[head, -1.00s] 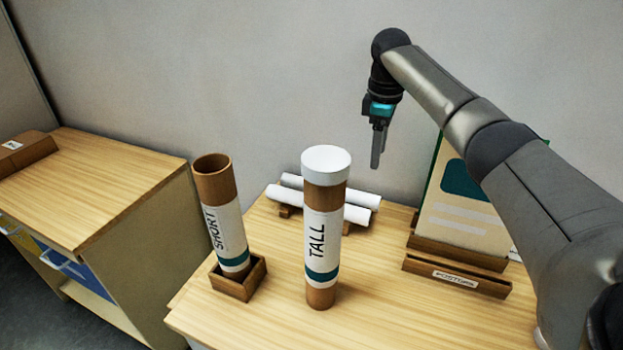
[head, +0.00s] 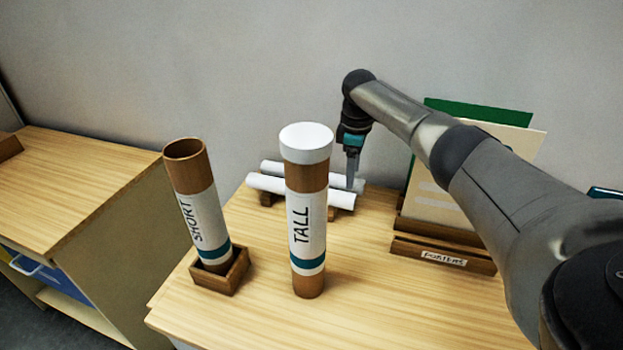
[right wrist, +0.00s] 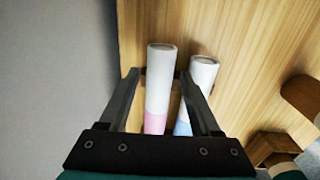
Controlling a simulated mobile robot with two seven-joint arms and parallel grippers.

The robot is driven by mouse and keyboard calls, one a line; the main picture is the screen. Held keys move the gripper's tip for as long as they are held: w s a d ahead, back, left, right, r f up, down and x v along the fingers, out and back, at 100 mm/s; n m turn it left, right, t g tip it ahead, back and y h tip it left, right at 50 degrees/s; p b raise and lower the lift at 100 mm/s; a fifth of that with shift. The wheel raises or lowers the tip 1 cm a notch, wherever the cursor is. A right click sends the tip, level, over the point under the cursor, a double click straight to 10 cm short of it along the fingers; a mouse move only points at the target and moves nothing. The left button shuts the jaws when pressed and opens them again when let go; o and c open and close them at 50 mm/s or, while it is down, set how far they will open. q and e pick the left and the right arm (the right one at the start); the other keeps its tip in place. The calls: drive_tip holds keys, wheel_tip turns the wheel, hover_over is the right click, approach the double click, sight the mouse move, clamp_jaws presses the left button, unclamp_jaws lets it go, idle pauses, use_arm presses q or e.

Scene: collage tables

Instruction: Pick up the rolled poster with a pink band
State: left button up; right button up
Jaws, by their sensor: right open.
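Two white rolled posters lie side by side on a low wooden rack behind the TALL tube. The right wrist view shows a pink band on one roll (right wrist: 159,85), the one nearer the wall, and a blue band on the other (right wrist: 202,75). The pink-banded roll is the back one (head: 275,167) in the head view, where its band is hidden. My right gripper (head: 351,184) points down at the right ends of the rolls. Its open fingers (right wrist: 160,78) flank the pink-banded roll in the wrist view; the right finger overlaps the blue-banded roll. Contact cannot be told. My left gripper is not in view.
The capped TALL tube (head: 305,237) stands upright in front of the rack. The open SHORT tube (head: 198,215) leans in a wooden holder (head: 222,282). A wooden poster stand (head: 445,262) with boards is at the right. The front right tabletop is clear.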

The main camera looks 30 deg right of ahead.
wheel_tip(320, 180, down, 4)
drive_tip(key=shift+w+r+b, duration=0.1)
drive_tip(key=shift+r+b, duration=0.1)
drive_tip(key=shift+b, duration=0.15)
drive_tip(key=shift+d, duration=0.1)
clamp_jaws()
